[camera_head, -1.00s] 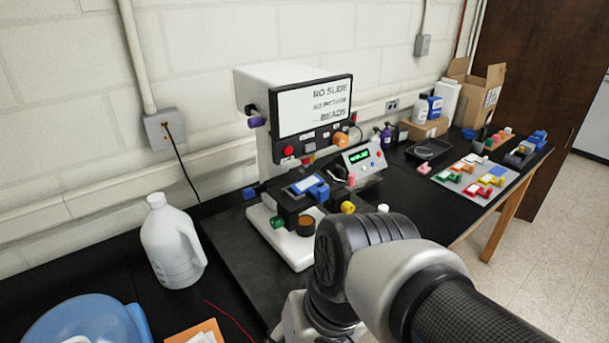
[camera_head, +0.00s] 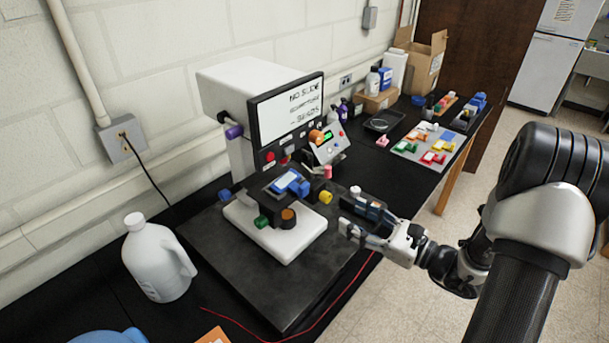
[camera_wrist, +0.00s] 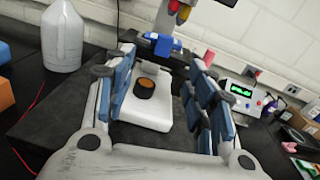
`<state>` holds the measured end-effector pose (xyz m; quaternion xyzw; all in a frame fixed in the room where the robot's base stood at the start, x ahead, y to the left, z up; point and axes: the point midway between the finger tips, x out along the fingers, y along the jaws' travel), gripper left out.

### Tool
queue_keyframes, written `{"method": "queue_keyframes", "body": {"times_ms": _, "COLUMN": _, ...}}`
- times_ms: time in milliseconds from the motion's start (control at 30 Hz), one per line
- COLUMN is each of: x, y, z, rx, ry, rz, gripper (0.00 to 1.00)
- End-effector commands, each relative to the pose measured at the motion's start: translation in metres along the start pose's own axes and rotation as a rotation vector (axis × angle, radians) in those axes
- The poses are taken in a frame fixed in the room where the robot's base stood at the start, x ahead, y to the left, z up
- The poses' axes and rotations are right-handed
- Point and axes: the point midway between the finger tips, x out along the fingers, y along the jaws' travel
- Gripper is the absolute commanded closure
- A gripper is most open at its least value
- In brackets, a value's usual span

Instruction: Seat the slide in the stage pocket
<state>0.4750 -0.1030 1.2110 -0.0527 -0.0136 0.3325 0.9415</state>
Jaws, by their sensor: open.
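A blue piece with a pale rectangular face (camera_head: 287,181) lies on the dark stage of the white-based microscope (camera_head: 275,235). I take it for the slide; I cannot tell whether it is seated in the pocket. A blue block sits at its right end.
The screen (camera_head: 290,108) reads "NO SLIDE". A control box with a green display (camera_head: 328,143) stands behind right. A colourful tray (camera_head: 425,143) and boxes lie farther right. The dark mat's front is clear.

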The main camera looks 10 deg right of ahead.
Motion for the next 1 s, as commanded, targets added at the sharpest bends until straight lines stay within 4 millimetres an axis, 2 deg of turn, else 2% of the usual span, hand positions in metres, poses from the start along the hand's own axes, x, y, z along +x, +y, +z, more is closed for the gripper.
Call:
{"method": "queue_keyframes", "body": {"times_ms": 67, "x": -0.001, "y": -0.007, "z": -0.004, "rx": 0.016, "ry": -0.007, "rz": -0.028, "gripper": 0.5}}
{"method": "queue_keyframes", "body": {"times_ms": 167, "x": 0.011, "y": -0.008, "z": -0.005, "rx": 0.019, "ry": -0.009, "rz": -0.033, "gripper": 0.5}}
{"method": "queue_keyframes", "body": {"times_ms": 600, "x": 0.102, "y": -0.009, "z": -0.003, "rx": 0.016, "ry": -0.008, "rz": -0.029, "gripper": 0.5}}
{"method": "queue_keyframes", "body": {"times_ms": 867, "x": 0.122, "y": -0.01, "z": -0.002, "rx": 0.018, "ry": -0.007, "rz": -0.032, "gripper": 0.5}}
{"method": "queue_keyframes", "body": {"times_ms": 1000, "x": 0.14, "y": -0.008, "z": 0.005, "rx": 0.015, "ry": -0.009, "rz": -0.029, "gripper": 0.5}}
